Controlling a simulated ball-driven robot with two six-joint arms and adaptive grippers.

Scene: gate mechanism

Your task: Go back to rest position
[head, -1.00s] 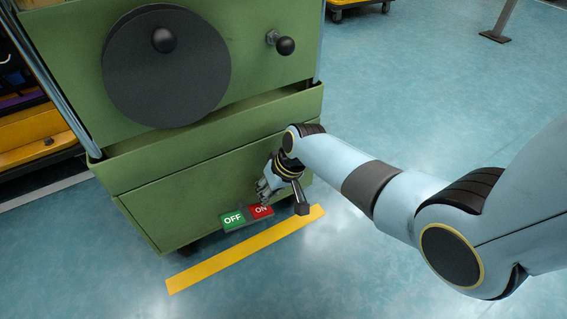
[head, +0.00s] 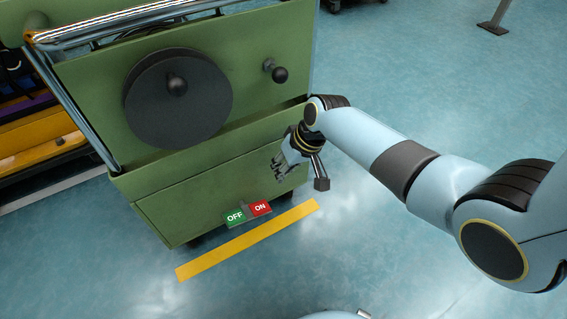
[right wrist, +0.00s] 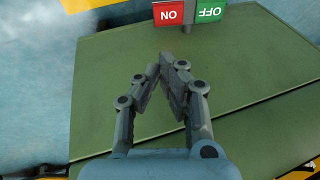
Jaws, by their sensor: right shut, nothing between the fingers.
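My right gripper (head: 280,172) is in front of the lower green panel of the machine, above and to the right of the switch plates. In the right wrist view my right gripper (right wrist: 158,72) has its fingertips together with nothing between them. The green OFF plate (head: 236,217) and the red ON plate (head: 260,208) sit at the bottom edge of the machine. They also show upside down in the right wrist view, as the red ON plate (right wrist: 168,13) and the green OFF plate (right wrist: 210,11). The gripper is apart from both plates. My left gripper is out of view.
The green machine (head: 190,195) has a dark round disc (head: 190,115) with a knob and a black-balled lever (head: 279,74). A yellow strip (head: 245,240) lies on the floor before it. Shelves with yellow bins (head: 45,140) stand at left.

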